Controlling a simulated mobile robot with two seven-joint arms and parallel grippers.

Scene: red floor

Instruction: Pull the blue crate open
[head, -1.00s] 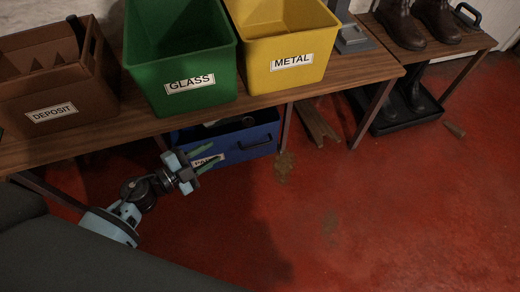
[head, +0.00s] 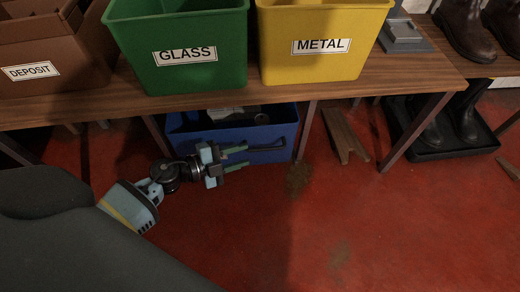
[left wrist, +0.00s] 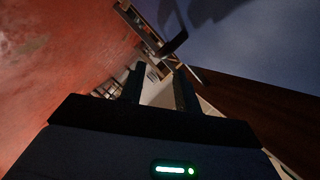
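The blue crate (head: 188,123) sits on the red floor under the wooden table, with dark items inside. Its dark handle (head: 285,146) is on the front face, to the right of my left gripper. My left gripper (head: 249,156) is in front of the crate, its two green fingers apart and pointing right towards the handle. They cover part of the crate's front and its label. In the left wrist view the gripper (left wrist: 160,78) is open, with nothing held between the fingers. The dark handle (left wrist: 173,43) stands out from the bluish crate face (left wrist: 245,40) beyond the fingertips. My right gripper is not in view.
On the table (head: 215,104) stand a brown deposit crate (head: 75,75), a green glass crate (head: 185,80) and a yellow metal crate (head: 320,70). Table legs (head: 307,130) flank the blue crate. A wooden piece (head: 343,136) lies to its right.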

